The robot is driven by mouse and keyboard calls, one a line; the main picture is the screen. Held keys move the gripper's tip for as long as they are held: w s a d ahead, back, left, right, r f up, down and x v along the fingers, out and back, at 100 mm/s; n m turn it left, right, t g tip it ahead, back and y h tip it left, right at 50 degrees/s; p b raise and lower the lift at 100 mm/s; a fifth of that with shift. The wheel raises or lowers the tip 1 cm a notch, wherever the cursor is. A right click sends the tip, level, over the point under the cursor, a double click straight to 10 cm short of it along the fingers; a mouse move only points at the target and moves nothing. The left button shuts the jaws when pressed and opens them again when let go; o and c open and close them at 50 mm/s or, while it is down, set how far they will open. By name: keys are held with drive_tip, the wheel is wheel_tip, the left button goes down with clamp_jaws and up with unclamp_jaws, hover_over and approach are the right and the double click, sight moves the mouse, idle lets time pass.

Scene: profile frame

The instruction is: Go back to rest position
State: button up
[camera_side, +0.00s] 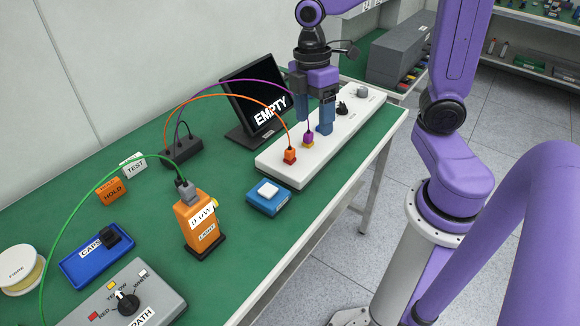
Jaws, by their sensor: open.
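My gripper (315,128) points down over the white panel (276,173) on the green table. An orange plug (290,156) with an orange cable sits on the panel to the left of the gripper. A black knob (341,108) is on the panel to the right of the gripper.
A monitor reading EMPTY (262,108) stands just behind the panel. An orange light meter (198,224), a blue box with a white button (268,197), a blue CAPS tray (85,265) and a grey PATH selector box (150,300) stand to the left. Cables arch above the table.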

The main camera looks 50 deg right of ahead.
drive_tip(key=s+a+f+m+t, duration=0.1)
drive_tip(key=s+a, duration=0.2)
drive_tip(key=s, duration=1.1)
drive_tip(key=shift+m, duration=0.4)
idle(0.4)
